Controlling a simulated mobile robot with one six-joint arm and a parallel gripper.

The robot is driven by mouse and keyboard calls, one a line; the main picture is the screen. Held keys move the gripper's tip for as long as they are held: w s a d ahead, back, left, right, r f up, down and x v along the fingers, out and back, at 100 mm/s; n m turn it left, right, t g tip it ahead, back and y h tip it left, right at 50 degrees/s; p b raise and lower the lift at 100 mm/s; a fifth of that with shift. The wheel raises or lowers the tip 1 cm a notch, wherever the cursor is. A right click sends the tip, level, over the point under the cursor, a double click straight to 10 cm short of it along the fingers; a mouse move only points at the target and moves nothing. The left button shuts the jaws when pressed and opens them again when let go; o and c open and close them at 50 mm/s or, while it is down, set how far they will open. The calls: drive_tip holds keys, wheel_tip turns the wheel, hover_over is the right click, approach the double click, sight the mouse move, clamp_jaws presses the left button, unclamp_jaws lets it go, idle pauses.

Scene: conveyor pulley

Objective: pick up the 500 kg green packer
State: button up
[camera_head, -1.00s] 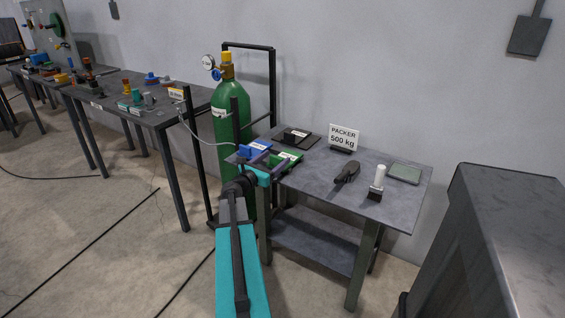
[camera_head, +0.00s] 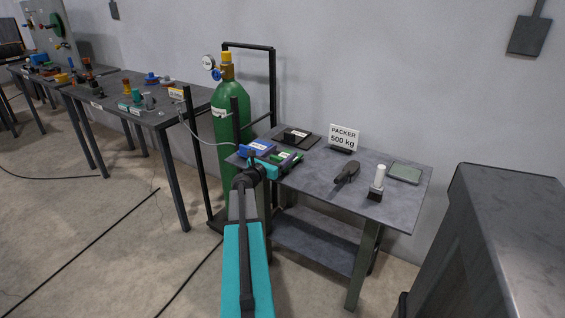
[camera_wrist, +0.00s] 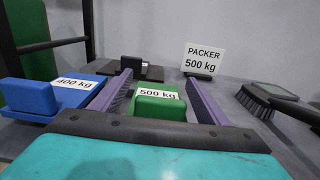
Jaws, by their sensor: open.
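The green packer (camera_wrist: 160,106) carries a white label reading 500 kg. It lies on the small grey table and shows between my gripper's two purple fingers in the wrist view. In the head view the green packer (camera_head: 288,158) sits at the table's left end, partly hidden by my arm. My gripper (camera_wrist: 158,90) is open, one finger on each side of the packer; I cannot tell whether they touch it. A blue packer (camera_wrist: 48,100) labelled 400 kg lies just left of my left finger, and it also shows in the head view (camera_head: 255,147).
A black packer (camera_head: 297,135) lies behind. A PACKER 500 kg sign (camera_head: 343,137) stands at the back. A brush (camera_head: 347,173), a white-topped tool (camera_head: 378,182) and a flat grey device (camera_head: 404,172) are to the right. A green gas cylinder (camera_head: 229,115) stands left of the table.

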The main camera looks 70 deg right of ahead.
drive_tip(key=shift+c, duration=0.2)
drive_tip(key=c, duration=1.3)
drive_tip(key=shift+o, duration=0.2)
drive_tip(key=shift+r, duration=0.8)
wheel_tip(320, 180, up, 2)
drive_tip(key=shift+r+p, duration=0.1)
drive_tip(key=shift+p, duration=0.2)
drive_tip(key=s+a+r+p, duration=0.1)
drive_tip(key=s+a+p, duration=0.1)
drive_tip(key=s+a, duration=0.5)
drive_tip(key=a, duration=0.4)
drive_tip(key=shift+s+a+r, duration=0.15)
drive_tip(key=shift+s, duration=0.1)
